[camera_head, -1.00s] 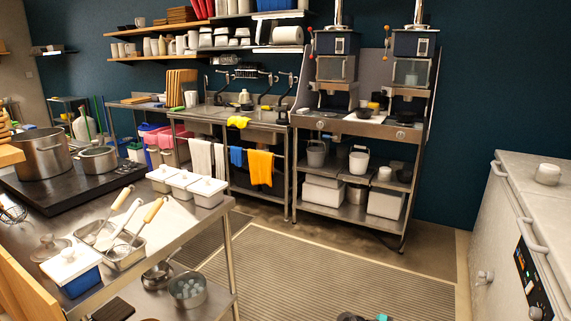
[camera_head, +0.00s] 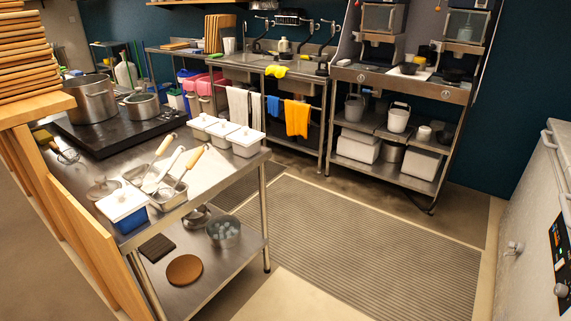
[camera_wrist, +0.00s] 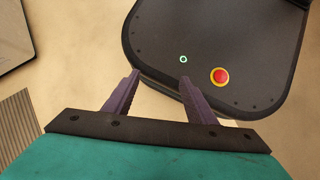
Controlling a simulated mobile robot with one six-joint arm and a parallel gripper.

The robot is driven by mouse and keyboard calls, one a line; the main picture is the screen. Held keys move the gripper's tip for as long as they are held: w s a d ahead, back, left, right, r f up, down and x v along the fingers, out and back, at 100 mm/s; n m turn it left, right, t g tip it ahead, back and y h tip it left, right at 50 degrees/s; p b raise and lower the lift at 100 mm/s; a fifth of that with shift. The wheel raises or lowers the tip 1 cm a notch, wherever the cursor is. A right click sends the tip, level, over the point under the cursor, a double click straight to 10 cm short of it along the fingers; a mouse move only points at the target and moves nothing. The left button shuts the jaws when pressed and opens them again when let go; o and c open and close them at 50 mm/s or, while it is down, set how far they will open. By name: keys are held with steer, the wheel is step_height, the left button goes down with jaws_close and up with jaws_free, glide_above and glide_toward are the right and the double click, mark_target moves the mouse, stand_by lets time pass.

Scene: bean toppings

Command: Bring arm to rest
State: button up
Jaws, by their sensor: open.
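My gripper (camera_wrist: 158,80) shows in the wrist view, pointing at my own dark base with its red button. Its two purple fingers stand apart with nothing between them. In the head view my gripper is not visible.
A steel table (camera_head: 225,187) with utensil trays, white containers (camera_head: 246,142) and pots (camera_head: 88,98) stands at the left. A ribbed mat (camera_head: 350,240) lies on open floor. A sink counter (camera_head: 235,72) and machine stand (camera_head: 400,85) line the back. A white chest unit (camera_head: 535,215) is at the right.

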steer(key=a+m+y, duration=0.3)
steer(key=a, duration=0.3)
steer(key=shift+s+m+t, duration=0.25)
steer(key=shift+m+t, duration=0.05)
steer(key=shift+t, duration=0.1)
steer(key=shift+a, duration=0.1)
stand_by(0.6)
